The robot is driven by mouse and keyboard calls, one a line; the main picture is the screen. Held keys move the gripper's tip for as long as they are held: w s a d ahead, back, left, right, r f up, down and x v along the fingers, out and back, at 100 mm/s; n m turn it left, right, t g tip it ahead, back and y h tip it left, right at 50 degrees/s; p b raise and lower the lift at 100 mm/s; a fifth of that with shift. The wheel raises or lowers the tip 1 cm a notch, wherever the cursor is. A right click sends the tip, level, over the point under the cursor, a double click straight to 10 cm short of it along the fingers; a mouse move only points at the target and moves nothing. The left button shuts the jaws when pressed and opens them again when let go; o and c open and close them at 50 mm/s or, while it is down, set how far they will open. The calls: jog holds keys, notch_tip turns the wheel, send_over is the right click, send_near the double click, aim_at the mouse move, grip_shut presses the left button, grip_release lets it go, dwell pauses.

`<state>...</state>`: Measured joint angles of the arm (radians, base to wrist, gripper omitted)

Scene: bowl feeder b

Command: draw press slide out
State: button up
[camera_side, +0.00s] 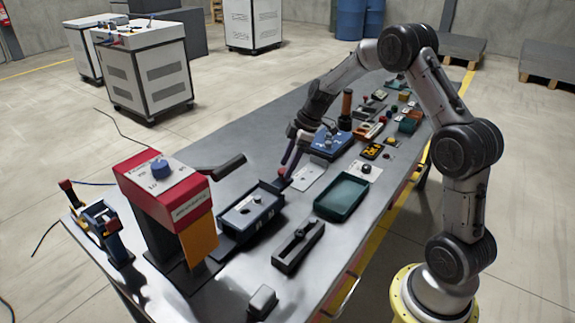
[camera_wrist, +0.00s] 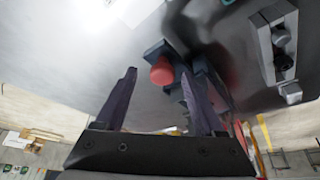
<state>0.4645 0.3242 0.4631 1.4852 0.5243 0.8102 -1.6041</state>
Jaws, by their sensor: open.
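The press (camera_side: 165,195) has a red head with a blue knob and an orange front panel. My gripper (camera_side: 287,166) is open, pointing down at this knob. In the wrist view, the red knob (camera_wrist: 162,72) shows between the fingertips of my gripper (camera_wrist: 158,74), with gaps either side. I cannot tell whether either finger touches it.
A green tray (camera_side: 342,197) and a dark grey rail fixture (camera_side: 298,247) lie right of the slide. A black-handled lever (camera_side: 222,166) sticks out behind the press. Several small parts crowd the far bench. Bare bench (camera_side: 225,285) shows near the front.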

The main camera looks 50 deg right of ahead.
jog(key=v, duration=1.3)
jog(key=s+a+r+n+t, duration=0.1)
jog(key=s+a+r+n, duration=0.2)
jog(key=a+r, duration=0.7)
jog(key=s+a+r+m+h, duration=0.1)
jog(key=s+a+r+m, duration=0.1)
jog(key=s+a, duration=0.75)
jog(key=s+d+f+m+h, duration=0.1)
jog(key=s+f+m, duration=0.3)
jog(key=s, duration=0.3)
jog(key=s+f+m+t+h, duration=0.1)
jog(key=s+f+m, duration=0.3)
jog(key=s+m, duration=0.2)
jog(key=shift+s+d+f, duration=0.25)
jog(key=shift+s+d, duration=0.15)
jog(key=shift+s, duration=0.05)
